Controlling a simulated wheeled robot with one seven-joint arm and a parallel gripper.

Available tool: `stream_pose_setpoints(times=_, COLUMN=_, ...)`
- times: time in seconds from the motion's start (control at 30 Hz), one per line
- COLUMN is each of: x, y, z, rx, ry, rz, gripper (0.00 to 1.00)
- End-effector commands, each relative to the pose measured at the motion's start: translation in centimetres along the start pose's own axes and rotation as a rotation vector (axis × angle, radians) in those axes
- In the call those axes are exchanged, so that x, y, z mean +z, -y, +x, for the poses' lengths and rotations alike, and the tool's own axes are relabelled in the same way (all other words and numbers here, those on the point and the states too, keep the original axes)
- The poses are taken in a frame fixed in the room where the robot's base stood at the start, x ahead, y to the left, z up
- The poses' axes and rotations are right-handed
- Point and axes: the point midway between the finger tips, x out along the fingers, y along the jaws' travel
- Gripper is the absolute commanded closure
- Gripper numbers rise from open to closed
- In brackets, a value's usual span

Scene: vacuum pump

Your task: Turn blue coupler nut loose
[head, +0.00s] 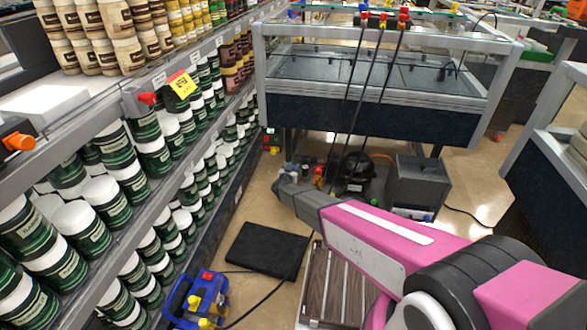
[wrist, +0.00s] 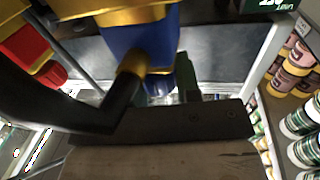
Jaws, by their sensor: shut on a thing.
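A blue coupler nut (wrist: 140,45) with a brass-yellow collar fills the upper middle of the wrist view, close to the camera. A black hose (wrist: 105,110) bends beside it, and a red coupler (wrist: 28,50) shows at the left. In the head view my gripper (head: 283,183) is at the end of my pink and grey arm, low in front of the glass case's underside. It is shut, apparently on the blue coupler nut. The exact contact of the jaws is hidden.
Shelves of green and white jars (head: 95,215) line the left. A glass-topped case (head: 380,105) stands ahead, with black hoses hanging down its front. A blue and yellow device (head: 200,300), a black mat (head: 265,250) and a brown ribbed panel (head: 330,275) are on the floor.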

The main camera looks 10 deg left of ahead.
Motion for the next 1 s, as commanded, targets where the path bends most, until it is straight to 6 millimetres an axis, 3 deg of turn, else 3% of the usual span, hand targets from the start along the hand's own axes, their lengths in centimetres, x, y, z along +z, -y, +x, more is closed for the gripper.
stream_pose_setpoints(times=0.27, x=-0.06, y=-0.21, z=-0.02, rx=-0.090, ry=0.000, rz=-0.001, gripper=0.92)
stream_pose_setpoints(times=1.0, x=0.08, y=-0.23, z=0.09, rx=-0.585, ry=0.003, rz=-0.001, gripper=0.92)
